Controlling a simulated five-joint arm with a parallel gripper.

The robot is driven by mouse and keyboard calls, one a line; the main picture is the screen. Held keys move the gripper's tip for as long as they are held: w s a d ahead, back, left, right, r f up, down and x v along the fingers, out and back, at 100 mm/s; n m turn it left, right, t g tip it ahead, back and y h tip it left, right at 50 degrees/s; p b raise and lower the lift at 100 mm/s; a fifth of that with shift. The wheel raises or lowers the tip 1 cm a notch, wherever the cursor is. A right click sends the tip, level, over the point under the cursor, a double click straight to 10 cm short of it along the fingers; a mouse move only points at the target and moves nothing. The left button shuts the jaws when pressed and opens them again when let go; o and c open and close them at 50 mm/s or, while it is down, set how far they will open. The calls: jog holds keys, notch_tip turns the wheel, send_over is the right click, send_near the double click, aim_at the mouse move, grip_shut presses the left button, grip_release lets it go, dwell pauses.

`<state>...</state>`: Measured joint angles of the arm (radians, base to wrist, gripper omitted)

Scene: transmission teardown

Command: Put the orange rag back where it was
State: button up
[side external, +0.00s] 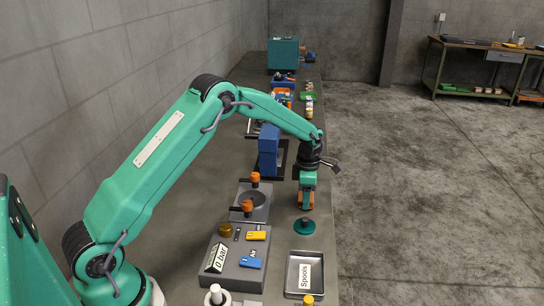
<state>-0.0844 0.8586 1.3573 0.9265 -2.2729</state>
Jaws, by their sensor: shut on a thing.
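My gripper (307,185) points down over the right part of the bench, in the middle of the side external view. It is shut on a small orange thing at its fingertips, which I take to be the orange rag (306,202). The rag's shape is hard to make out at this size, and the fingers hide part of it. It appears held above the bench top, over or just behind a round dark green part with a knob (305,226).
A metal tray labelled Spools (291,275) stands at the front right. Left of it is a grey box with a gauge reading 0 bar (226,277). A grey fixture with orange knobs (262,212) and a blue press-like block (268,150) stand left of my gripper. The bench's right edge is close.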

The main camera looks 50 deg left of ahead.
jog(key=shift+f, duration=0.15)
jog(key=o, duration=1)
jog(key=shift+c, duration=0.2)
notch_tip(320, 180, up, 12)
jog(key=shift+r, duration=0.2)
dwell(0.3)
